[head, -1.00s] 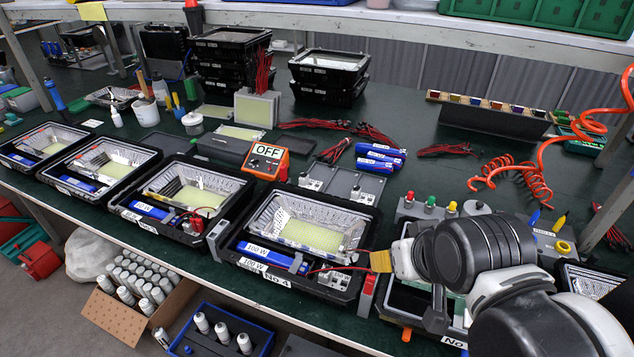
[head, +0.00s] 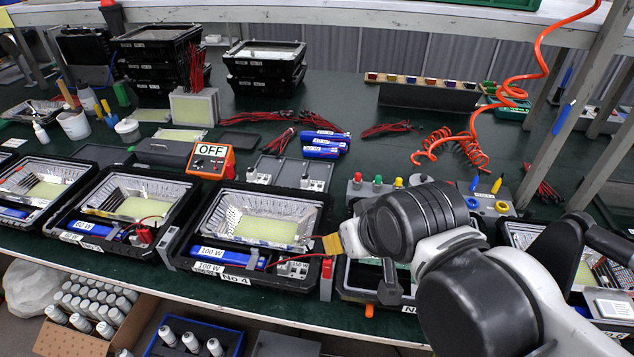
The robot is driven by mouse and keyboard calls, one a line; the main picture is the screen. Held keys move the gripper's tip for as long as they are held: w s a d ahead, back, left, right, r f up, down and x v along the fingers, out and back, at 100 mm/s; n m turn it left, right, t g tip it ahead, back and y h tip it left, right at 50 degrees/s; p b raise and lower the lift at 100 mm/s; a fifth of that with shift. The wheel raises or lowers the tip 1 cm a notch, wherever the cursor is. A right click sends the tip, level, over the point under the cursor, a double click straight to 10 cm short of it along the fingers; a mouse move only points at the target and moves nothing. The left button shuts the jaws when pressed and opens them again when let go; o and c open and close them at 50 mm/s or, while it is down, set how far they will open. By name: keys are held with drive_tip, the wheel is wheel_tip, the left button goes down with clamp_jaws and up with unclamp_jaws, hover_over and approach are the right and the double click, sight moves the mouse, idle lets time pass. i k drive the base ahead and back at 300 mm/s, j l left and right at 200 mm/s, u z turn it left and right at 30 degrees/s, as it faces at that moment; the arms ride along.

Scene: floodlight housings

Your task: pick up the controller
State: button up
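No thing in view is labelled as a controller. An orange box (head: 211,160) with a white OFF sign looks most like one; it stands upright behind the row of floodlight housings, left of the middle. A grey box with red, green and yellow buttons (head: 377,182) stands further right, partly hidden by my arm. My gripper (head: 362,266) is at the end of my arm, low over the housing right of No 4. It is well to the right of the orange box and apart from it. My own arm covers much of it, so its opening is unclear.
Open black housings line the front edge, including No 4 (head: 236,280) with a blue 100 W cylinder and red wires. Blue cylinders (head: 324,144) lie behind. An orange coiled hose (head: 455,150) hangs at right. A slanted grey post (head: 565,110) stands at far right.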

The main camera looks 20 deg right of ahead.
sight(292, 268)
drive_tip(key=j+z, duration=0.35)
drive_tip(key=k+j+z, duration=0.1)
drive_tip(key=j+z, duration=0.2)
drive_tip(key=j, duration=0.2)
drive_tip(key=k+j+z, duration=0.1)
drive_tip(key=j+z, duration=0.25)
